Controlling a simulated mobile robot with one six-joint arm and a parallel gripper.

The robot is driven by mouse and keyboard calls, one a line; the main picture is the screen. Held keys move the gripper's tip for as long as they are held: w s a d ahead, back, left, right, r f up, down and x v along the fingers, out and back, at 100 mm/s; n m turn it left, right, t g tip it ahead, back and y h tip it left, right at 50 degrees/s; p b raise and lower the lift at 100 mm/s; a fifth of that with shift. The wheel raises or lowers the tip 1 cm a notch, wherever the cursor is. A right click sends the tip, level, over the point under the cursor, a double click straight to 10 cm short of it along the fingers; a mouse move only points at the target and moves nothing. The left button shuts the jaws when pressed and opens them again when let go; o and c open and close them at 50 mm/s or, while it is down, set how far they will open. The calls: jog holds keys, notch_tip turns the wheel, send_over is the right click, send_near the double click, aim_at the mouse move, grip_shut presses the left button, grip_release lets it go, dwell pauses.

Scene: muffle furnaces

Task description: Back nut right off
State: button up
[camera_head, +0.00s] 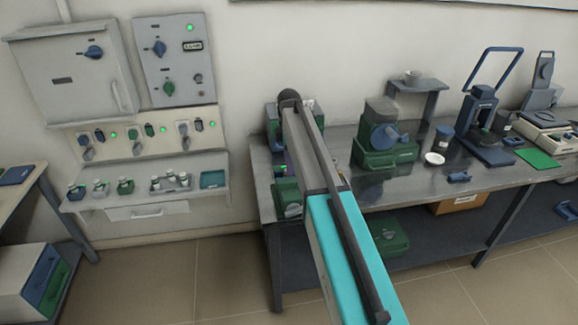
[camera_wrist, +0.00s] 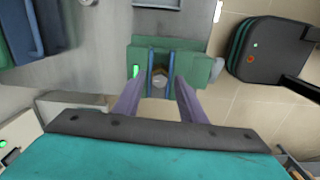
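In the wrist view, a small grey-brown nut (camera_wrist: 158,79) sits in a green block (camera_wrist: 200,72) between two upright blue bars (camera_wrist: 171,62). My gripper (camera_wrist: 158,88) has two purple fingers spread apart, one on each side of the nut's line. The fingers look clear of the nut, but I cannot tell how far it lies beyond the tips. Nothing is held between them.
Control boxes (camera_head: 75,75) hang on the left wall above a shelf (camera_head: 145,190). Tiled floor is open in front.

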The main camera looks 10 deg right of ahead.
notch_tip(320, 180, up, 13)
jog(key=b, duration=0.3)
dwell(0.4)
dwell(0.3)
